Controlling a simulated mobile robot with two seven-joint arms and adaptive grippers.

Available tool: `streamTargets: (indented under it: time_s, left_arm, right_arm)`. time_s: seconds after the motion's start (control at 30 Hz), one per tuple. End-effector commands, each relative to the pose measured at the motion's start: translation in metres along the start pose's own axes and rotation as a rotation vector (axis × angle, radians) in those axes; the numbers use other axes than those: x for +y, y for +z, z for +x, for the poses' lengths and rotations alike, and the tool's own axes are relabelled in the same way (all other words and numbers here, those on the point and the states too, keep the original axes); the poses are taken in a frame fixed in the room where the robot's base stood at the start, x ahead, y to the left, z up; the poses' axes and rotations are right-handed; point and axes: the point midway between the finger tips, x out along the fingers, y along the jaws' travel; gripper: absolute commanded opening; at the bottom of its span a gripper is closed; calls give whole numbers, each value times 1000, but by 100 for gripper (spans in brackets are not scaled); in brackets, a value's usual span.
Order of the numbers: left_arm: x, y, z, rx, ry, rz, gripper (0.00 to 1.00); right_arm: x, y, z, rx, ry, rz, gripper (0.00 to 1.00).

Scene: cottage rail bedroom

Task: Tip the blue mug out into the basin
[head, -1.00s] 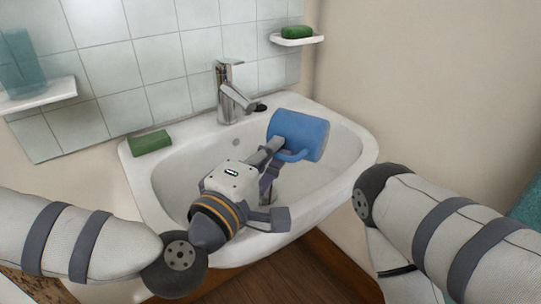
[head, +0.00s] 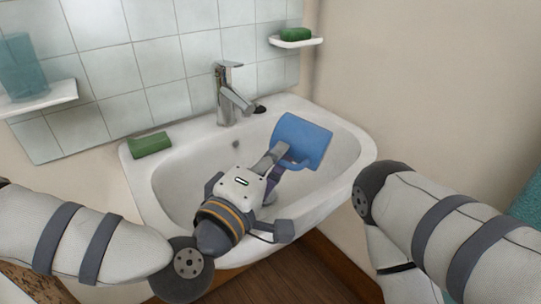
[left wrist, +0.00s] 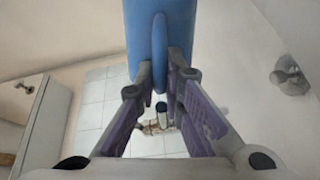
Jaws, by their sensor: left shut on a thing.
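The blue mug (head: 304,140) is tilted over onto its side above the right part of the white basin (head: 170,190). I cannot see into it or tell whether anything is coming out. My left gripper (head: 281,160) is shut on the mug's handle and holds the mug from the lower left. In the left wrist view the mug (left wrist: 183,30) is at the top, with its handle (left wrist: 159,50) between the two fingers (left wrist: 160,85). My right gripper is out of view; only part of my right arm shows at the right.
A chrome tap (head: 226,95) stands at the back of the basin, left of the mug. A green bar (head: 150,144) lies on the basin's left rim. A small dish (head: 298,43) holds another green bar (head: 295,34). A bluish tumbler (head: 20,68) stands on the left shelf (head: 40,98).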

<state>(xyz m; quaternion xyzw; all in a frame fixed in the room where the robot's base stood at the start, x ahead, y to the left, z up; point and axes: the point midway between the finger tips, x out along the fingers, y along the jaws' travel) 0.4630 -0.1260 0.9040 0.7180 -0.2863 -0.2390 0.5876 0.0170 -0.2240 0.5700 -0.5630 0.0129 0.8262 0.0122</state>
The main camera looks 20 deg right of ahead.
Motion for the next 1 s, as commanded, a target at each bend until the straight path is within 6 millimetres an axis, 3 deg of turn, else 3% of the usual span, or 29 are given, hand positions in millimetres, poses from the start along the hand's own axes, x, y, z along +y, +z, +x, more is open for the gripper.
streamTargets:
  time_s: [0.13,0.33,0.4,0.57,0.7,0.83,1.0]
  left_arm:
    - [24,10,0,0,14,123,0]
    - [34,15,0,8,17,454,0]
    - [26,20,0,8,15,630,0]
    - [41,29,0,11,14,819,0]
    - [29,53,2,1,-1,1026,0]
    - [37,66,2,2,-6,1202,0]
    - [33,76,2,4,-11,1342,0]
  right_arm:
    - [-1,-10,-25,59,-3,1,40]
    - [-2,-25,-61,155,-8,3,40]
    - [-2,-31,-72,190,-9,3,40]
    - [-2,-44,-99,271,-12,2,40]
    - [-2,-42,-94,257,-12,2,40]
    - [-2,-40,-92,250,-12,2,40]
    - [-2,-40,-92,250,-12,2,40]
